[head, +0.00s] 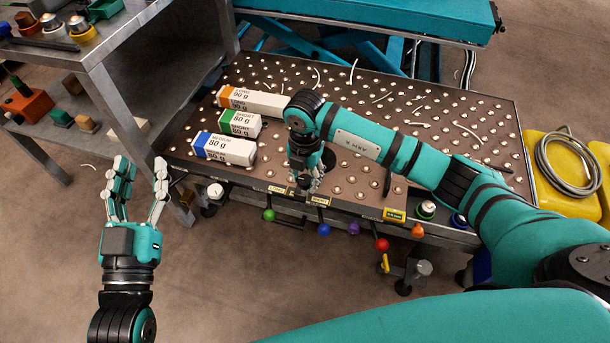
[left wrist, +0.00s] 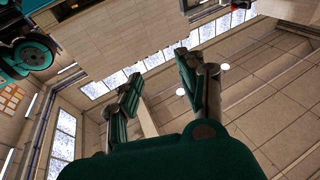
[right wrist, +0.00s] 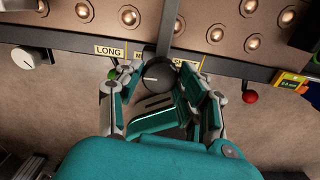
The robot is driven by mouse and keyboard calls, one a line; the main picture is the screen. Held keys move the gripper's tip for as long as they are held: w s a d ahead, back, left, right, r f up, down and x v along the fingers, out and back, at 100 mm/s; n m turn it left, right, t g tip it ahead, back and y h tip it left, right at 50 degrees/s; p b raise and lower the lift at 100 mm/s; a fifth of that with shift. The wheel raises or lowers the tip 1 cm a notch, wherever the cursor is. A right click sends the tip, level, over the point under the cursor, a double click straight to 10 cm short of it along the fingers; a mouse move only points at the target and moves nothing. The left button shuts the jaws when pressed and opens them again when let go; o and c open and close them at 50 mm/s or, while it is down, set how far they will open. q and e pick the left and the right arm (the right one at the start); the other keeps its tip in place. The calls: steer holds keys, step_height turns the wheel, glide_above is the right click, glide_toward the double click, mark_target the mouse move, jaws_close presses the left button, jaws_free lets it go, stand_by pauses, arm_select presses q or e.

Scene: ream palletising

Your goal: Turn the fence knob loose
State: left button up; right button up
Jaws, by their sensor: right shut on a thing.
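The fence knob (right wrist: 157,74) is a dark round knob at the table's front rail, seen in the right wrist view. A grey fence bar (right wrist: 167,25) runs up from it over the ball table. My right gripper (right wrist: 160,100) has its fingers on both sides of the knob and is shut on it. In the head view my right gripper (head: 306,185) is at the front edge, and its wrist and fingers mostly hide the knob. My left gripper (head: 138,190) is open and empty, off the table at the left, fingers upward. Its open fingers (left wrist: 160,85) also show in the left wrist view.
Three wrapped reams, orange-marked (head: 255,102), green-marked (head: 240,123) and blue-marked (head: 224,148), lie on the ball table (head: 450,120) at left. Several coloured ball handles, including a red one (head: 382,244), hang below the rail. A grey shelf (head: 140,45) stands left; yellow containers (head: 565,175) stand right.

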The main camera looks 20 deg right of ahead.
steer(key=shift+c, duration=0.9)
